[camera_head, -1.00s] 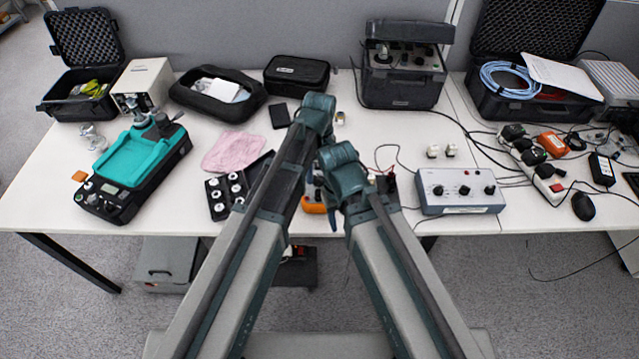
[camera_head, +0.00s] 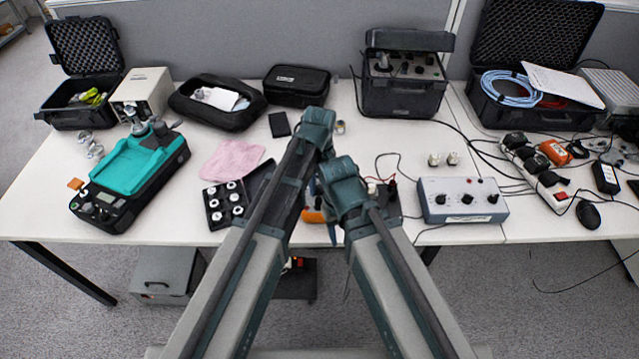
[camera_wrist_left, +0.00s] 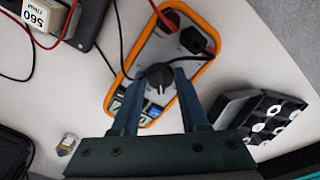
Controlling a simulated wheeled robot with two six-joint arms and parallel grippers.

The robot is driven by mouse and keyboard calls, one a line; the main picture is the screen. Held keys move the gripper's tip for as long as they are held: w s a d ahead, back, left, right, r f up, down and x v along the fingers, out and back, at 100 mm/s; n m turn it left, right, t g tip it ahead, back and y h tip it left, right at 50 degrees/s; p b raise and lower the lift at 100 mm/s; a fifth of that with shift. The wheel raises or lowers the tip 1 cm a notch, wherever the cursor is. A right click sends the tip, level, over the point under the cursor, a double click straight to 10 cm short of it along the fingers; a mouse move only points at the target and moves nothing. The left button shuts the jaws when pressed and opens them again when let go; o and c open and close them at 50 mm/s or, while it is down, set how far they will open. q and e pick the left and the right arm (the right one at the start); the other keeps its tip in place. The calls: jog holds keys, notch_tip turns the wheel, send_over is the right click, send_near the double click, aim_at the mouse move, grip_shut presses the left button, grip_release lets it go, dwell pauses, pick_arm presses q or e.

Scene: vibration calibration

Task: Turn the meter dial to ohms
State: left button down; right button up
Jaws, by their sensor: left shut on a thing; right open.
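The orange-edged meter (camera_wrist_left: 205,67) lies flat on the table in the left wrist view, with its dark dial (camera_wrist_left: 157,74) mid-face and its display near the lower end. My left gripper (camera_wrist_left: 160,78) is shut on the dial, one finger on each side. The setting it points to is too small to read. In the head view, only an orange part of the meter (camera_head: 312,215) shows between my arms. My left fingertips are hidden there behind my arm. My right gripper (camera_head: 331,229) is open, mostly hidden under its wrist at the table's front edge, and holds nothing visible.
Red and black leads plug into the meter. A tray of white round pieces (camera_head: 214,205) stands left of it, a grey-blue knob box (camera_head: 461,200) right. A pink cloth (camera_head: 231,160) lies behind the tray. Bare table (camera_head: 410,145) shows toward the back right.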

pick_arm(q)
jog(key=m, duration=0.3)
jog(key=shift+m, duration=0.4)
jog(key=shift+a+m, duration=0.15)
jog(key=shift+m, duration=1.75)
jog(key=shift+c, duration=2.1)
grip_release()
jog(key=shift+r, duration=0.1)
